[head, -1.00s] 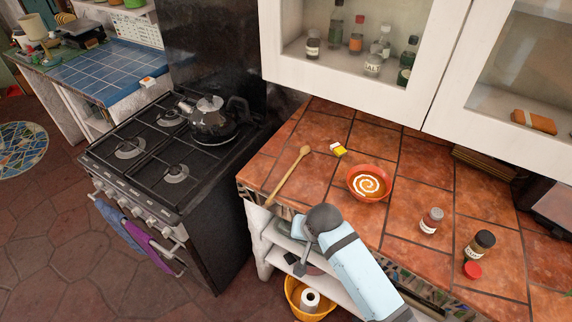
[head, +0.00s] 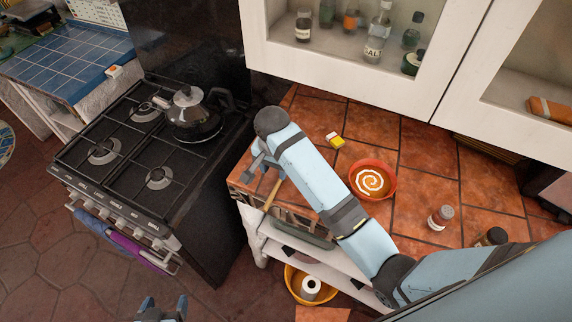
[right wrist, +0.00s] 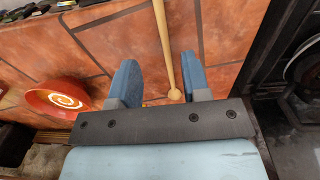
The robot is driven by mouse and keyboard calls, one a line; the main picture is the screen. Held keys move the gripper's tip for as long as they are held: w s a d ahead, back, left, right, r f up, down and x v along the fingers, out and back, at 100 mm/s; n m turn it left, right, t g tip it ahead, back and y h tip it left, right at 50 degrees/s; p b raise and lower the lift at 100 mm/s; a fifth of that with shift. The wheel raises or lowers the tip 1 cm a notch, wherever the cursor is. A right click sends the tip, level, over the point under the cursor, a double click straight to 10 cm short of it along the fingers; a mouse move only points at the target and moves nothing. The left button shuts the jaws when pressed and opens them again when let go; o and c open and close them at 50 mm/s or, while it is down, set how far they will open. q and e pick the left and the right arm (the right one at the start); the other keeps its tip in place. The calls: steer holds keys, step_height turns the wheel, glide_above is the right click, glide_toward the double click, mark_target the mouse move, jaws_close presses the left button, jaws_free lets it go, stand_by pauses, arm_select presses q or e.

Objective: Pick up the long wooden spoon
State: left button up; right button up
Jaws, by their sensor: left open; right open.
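The long wooden spoon lies on the terracotta-tiled counter. In the head view only a piece of its handle (head: 271,194) shows near the counter's front edge; my right arm hides the rest. In the right wrist view the spoon (right wrist: 166,45) runs from the top edge down to its rounded end, which lies between the two fingers as seen from above. My right gripper (right wrist: 158,78) is open above the counter, with no visible hold on the spoon. In the head view it is partly hidden by my arm. My left gripper (head: 164,306) is open and empty at the bottom, over the floor.
An orange-red bowl of soup (head: 389,183) and a small yellow box (head: 334,139) stand on the counter (head: 420,160). Spice jars (head: 441,217) stand at the right. The black stove (head: 120,135) with a kettle (head: 193,115) is left of the counter. Glass-fronted cabinets (head: 350,85) hang above.

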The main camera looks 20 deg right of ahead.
mark_target(275, 189)
step_height(275, 189, down, 9)
steer(key=shift+a+f+p, duration=0.1)
steer(key=shift+a+p, duration=0.05)
steer(key=shift+p, duration=0.6)
jaws_close()
